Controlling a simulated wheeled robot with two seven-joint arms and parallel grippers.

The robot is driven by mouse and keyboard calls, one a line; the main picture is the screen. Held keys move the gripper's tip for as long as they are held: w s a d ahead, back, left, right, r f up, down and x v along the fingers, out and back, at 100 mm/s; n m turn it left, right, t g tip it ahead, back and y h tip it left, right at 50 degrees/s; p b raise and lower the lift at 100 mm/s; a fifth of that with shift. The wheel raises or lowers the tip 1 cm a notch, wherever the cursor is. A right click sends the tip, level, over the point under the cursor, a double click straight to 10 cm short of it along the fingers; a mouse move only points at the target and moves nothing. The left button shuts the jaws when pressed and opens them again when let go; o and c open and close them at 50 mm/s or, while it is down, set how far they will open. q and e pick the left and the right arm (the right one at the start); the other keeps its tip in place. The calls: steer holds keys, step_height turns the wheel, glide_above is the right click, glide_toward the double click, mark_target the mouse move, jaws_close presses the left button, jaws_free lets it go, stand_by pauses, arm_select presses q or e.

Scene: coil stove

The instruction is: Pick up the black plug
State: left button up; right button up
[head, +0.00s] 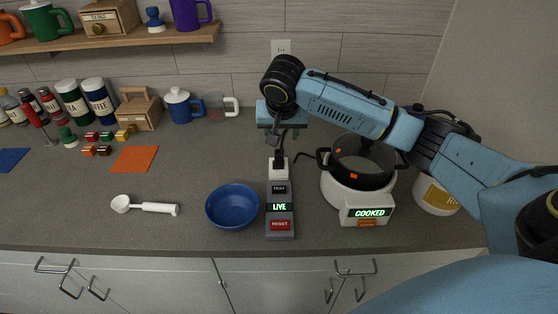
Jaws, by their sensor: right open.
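The black plug (279,162) sits upright in the white socket (278,173) at the back end of a grey power unit. My right gripper (281,141) points down just above the plug, open. The arm partly blocks the view around it, and I cannot tell whether the fingers are beside the plug or only above it. A dark cord (304,155) runs between the plug area and the coil stove (342,203). My left gripper is not in view.
The grey unit (279,233) shows TEST, a lit LIVE and a red RESET. A blue bowl (232,206) stands close left of the unit. A white scoop (145,207) lies further left, with clear counter around it.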

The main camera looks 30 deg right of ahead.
mark_target(279, 153)
steer(key=x, duration=0.6)
steer(key=shift+w+f, duration=0.1)
steer(key=shift+f, duration=0.3)
steer(key=shift+a+x, duration=0.15)
steer(key=shift+x, duration=1.2)
steer(key=shift+a+x, duration=0.15)
steer(key=shift+x, duration=1.15)
steer(key=shift+c, duration=0.3)
steer(key=c, duration=1)
